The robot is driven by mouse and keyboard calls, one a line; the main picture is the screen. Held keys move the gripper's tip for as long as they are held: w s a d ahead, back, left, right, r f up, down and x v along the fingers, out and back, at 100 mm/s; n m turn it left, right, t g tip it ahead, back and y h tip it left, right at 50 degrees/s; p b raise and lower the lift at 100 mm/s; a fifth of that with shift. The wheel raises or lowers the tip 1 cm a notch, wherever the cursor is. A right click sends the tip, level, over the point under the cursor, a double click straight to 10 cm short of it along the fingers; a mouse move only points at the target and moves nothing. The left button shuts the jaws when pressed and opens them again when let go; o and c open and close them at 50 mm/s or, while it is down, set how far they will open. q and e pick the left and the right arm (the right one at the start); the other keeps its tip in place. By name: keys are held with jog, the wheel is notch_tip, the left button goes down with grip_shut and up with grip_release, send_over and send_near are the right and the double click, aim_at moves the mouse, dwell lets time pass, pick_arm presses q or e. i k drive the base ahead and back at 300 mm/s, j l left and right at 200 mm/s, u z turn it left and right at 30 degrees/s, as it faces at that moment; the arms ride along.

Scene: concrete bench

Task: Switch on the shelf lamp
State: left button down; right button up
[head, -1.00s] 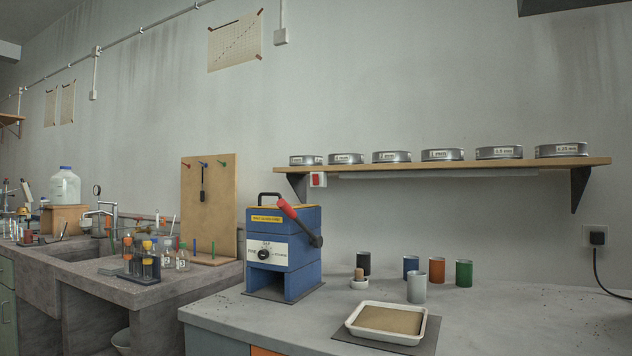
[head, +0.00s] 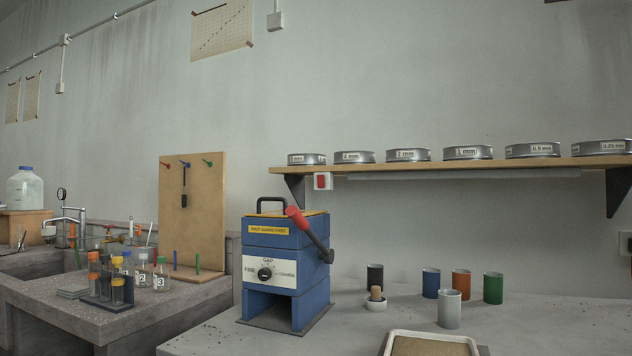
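The shelf lamp shows as a thin pale strip (head: 470,173) along the underside of the wooden shelf (head: 450,166). It gives no visible glow. A small white switch box with a red rocker (head: 322,181) hangs under the shelf's left end, beside the left bracket. Which way the rocker is tipped is too small to tell. Neither of my grippers is in view.
A blue crusher (head: 286,268) with a red-tipped lever stands below and left of the switch. Several cups, including a grey one (head: 449,309), and a white tray (head: 432,336) stand on the bench. Labelled sieves (head: 467,152) line the shelf. The air before the switch is clear.

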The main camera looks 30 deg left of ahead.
aim_at(321, 178)
jog(key=i+j+z, duration=0.1)
jog(key=j, duration=0.3)
jog(key=i+j, duration=0.2)
jog(key=j, duration=0.2)
jog(key=i+j+z, duration=0.15)
jog(key=j, duration=0.25)
jog(key=i+j, duration=0.1)
jog(key=j, duration=0.35)
jog(key=i+j+z, duration=0.15)
jog(key=j, duration=0.25)
